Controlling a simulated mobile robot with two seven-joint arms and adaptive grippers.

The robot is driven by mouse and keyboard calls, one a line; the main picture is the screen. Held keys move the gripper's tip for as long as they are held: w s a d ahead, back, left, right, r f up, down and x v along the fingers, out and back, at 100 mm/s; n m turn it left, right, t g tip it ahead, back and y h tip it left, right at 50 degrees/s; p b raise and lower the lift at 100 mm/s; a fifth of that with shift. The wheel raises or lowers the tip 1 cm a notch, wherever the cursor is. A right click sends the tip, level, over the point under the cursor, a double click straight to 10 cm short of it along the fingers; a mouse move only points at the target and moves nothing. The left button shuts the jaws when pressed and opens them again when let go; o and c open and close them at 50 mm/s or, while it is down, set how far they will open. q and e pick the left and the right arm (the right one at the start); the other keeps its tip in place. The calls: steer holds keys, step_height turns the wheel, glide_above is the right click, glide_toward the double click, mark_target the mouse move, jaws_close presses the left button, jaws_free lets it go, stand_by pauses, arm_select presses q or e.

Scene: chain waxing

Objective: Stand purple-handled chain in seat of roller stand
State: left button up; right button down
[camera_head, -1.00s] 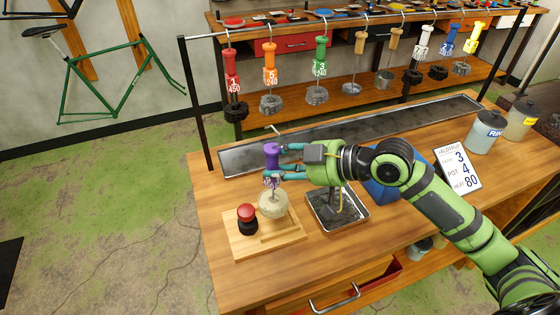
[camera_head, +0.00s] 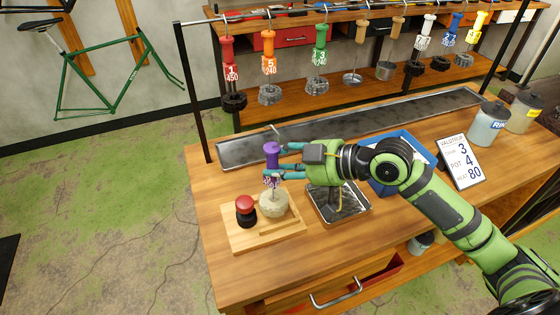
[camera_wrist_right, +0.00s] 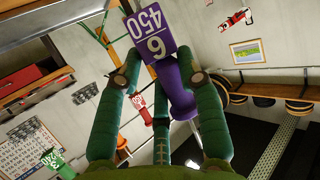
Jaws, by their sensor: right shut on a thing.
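The purple-handled chain (camera_head: 271,154) is upright in the head view, with its tag under the handle and a pale, wax-coloured coil (camera_head: 273,205) at the bottom. My right gripper (camera_head: 284,161) comes from the right and is shut on the purple handle. The right wrist view shows the handle (camera_wrist_right: 178,92) between the green fingers, with its tag reading 6 and 450. The coil is at a wooden stand (camera_head: 240,238), beside a red button (camera_head: 246,204). I cannot tell whether it rests fully in the seat. My left gripper is out of view.
A metal tray (camera_head: 352,213) with a fixture lies just right of the stand, partly under my arm. A blue tray (camera_head: 385,188) is behind my arm. Several handled tools hang from a rail at the back. A number card (camera_head: 460,162) and jars (camera_head: 487,125) stand at right.

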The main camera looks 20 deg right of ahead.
steer(key=shift+f+b, duration=1.05)
steer(key=shift+f, duration=0.3)
steer(key=c, duration=0.7)
jaws_free()
steer(key=shift+c, duration=0.2)
steer(key=shift+f, duration=0.1)
steer(key=shift+s, duration=0.1)
steer(key=v, duration=1.2)
